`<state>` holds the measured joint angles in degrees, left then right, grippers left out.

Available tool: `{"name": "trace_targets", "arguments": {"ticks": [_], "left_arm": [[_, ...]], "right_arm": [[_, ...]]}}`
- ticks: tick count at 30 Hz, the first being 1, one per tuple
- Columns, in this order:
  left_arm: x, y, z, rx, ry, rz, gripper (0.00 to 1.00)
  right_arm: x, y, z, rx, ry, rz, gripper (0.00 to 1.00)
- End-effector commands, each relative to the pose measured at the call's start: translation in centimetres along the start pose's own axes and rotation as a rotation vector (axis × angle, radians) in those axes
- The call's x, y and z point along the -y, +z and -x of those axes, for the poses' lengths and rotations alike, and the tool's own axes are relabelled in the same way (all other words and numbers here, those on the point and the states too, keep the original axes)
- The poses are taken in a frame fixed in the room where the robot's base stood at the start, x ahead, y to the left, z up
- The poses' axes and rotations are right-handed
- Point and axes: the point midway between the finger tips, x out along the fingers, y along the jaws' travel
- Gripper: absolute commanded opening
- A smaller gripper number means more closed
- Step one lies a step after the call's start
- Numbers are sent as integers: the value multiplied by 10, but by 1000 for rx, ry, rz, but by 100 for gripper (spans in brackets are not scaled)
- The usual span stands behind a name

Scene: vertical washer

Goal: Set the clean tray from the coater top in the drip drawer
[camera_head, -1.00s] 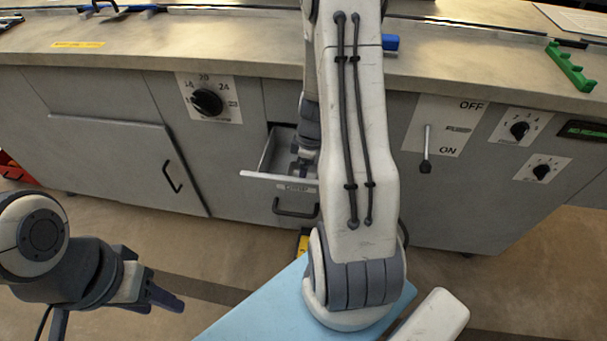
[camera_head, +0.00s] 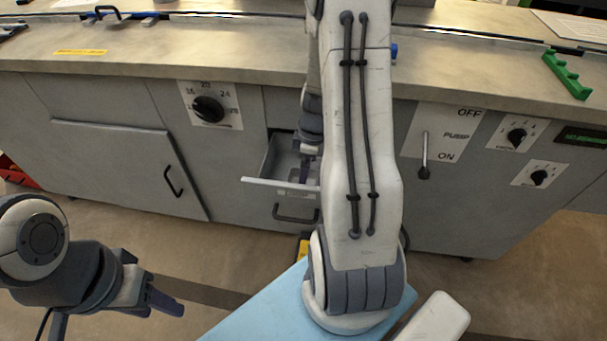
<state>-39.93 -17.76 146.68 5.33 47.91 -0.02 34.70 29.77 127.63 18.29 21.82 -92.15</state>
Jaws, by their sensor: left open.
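The drip drawer (camera_head: 268,182) stands pulled open in the front of the grey coater (camera_head: 120,165), with a black handle on its face. My right arm crosses the middle of the view. Its gripper (camera_head: 304,170) points down over or into the drawer, partly hidden by the arm. I cannot tell whether its fingers are apart or hold anything. I cannot make out the clean tray; part of the drawer and the coater top behind the arm is hidden. My left gripper (camera_head: 160,297) is open and empty at lower left, well away from the drawer.
The coater top (camera_head: 220,55) is largely bare, with a green toothed rack (camera_head: 567,75) at right and a blue piece with a black handle (camera_head: 110,14) at back left. A dial (camera_head: 208,109) and a pump lever (camera_head: 424,160) stick out beside the drawer.

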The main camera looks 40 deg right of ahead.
Motion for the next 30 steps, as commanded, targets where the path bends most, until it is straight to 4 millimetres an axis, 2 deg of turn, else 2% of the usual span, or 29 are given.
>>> {"name": "trace_targets", "arguments": {"ticks": [1,3,9,14,20,22,26,29,30], "left_arm": [[0,0,7,0,0,0,50],[-1,-1,11,0,0,0,50],[-1,-1,19,0,0,0,50],[-2,-1,21,0,0,0,50],[-2,-1,21,0,0,0,50],[-2,-1,21,0,0,0,50],[-2,-1,21,0,0,0,50],[-2,-1,21,0,0,0,50],[-2,-1,21,0,0,0,50]], "right_arm": [[-1,0,17,-1,5,0,100],[-1,-1,32,-1,5,1,100],[0,0,67,0,3,-1,100],[0,0,80,0,2,-1,100],[0,0,83,1,-1,0,100],[4,-7,84,1,-3,3,100],[32,-46,95,0,-10,11,100],[78,-88,108,5,-25,12,100],[101,-103,114,7,-32,10,100]]}}
